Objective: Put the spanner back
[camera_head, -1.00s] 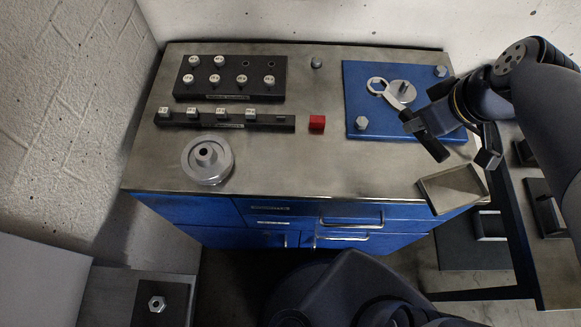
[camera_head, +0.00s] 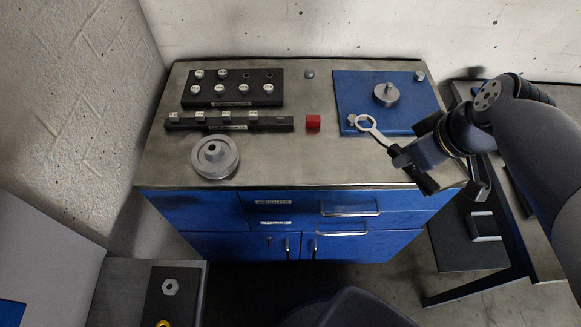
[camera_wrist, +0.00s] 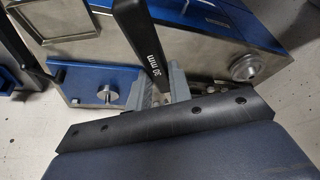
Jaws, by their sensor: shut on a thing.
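In the wrist view, the spanner's black handle (camera_wrist: 140,38), marked "30 mm", rises from between the jaws (camera_wrist: 160,88). I cannot tell which place belongs to the spanner.
A metal disc with a stud (camera_head: 386,95) stands on the blue plate. The bench's front middle is clear. A black plate (camera_head: 160,305) with a nut lies lower left.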

